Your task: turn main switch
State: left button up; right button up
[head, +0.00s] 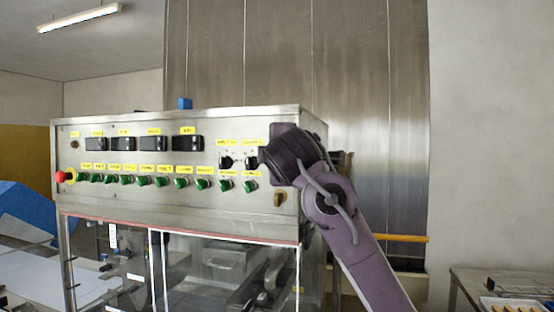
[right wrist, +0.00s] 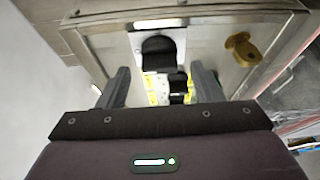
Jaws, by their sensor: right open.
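The control panel (head: 215,140) of the steel machine fills the middle of the head view. In the right wrist view a large black rotary knob on a silver plate (right wrist: 158,50), which looks like the main switch, sits near the panel's edge. In the head view my right arm hides it. My right gripper (right wrist: 160,68) is open, its two fingers pointing at the panel on either side of the knob's line. No contact with the knob shows, and the gap to it is hard to judge. My left gripper is out of view.
A brass knob (right wrist: 242,48) sits beside the switch; it also shows in the head view (head: 280,199). Small black knobs (head: 225,162), a row of green knobs (head: 161,181) and a red stop button (head: 60,177) are on the panel. Glazed doors lie below.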

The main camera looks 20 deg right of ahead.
jog(key=shift+b+v, duration=0.9)
jog(key=shift+v, duration=1.8)
